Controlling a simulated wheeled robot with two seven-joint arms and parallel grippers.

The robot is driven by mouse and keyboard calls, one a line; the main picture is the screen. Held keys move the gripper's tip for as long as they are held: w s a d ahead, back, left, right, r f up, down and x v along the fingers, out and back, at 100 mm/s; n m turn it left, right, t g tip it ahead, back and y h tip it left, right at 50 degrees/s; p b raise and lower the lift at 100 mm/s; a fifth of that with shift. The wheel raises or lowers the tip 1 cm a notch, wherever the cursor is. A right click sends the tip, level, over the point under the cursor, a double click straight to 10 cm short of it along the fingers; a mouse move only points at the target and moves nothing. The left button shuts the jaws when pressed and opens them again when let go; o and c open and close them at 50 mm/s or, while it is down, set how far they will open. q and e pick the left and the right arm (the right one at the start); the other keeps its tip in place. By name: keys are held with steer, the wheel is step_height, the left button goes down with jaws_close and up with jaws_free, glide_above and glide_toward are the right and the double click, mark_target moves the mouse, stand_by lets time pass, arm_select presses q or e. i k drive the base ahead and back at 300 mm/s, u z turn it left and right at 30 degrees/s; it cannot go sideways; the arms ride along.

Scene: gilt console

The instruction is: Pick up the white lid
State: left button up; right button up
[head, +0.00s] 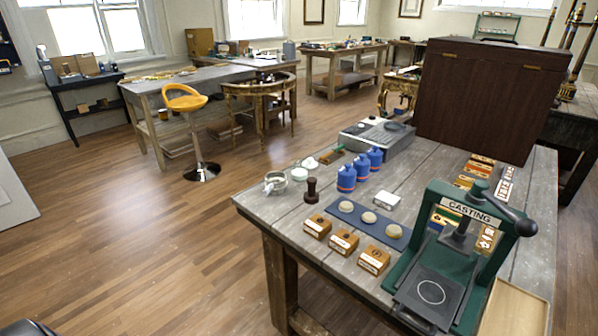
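A small white lid-like piece (310,163) lies on the grey wooden workbench (285,210), near its far left edge. It looks round with a raised middle, but it is too small to see clearly. A low round whitish-green container (299,174) sits just in front of it. A pale metallic or glass pot (275,182) with a handle stands to the left, at the bench corner. Neither of my grippers shows in the head view.
Blue bottles (346,178) and a dark brown stamp (312,190) stand near the white piece. Wooden blocks (343,242), a dark blue mat (350,222) and a green casting press (465,245) occupy the front. A large dark brown box (485,95) stands behind. Open floor lies left.

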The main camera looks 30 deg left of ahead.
mark_target(312, 164)
steer(key=u, duration=1.8)
steer(key=i, duration=1.75)
steer(key=z, duration=3)
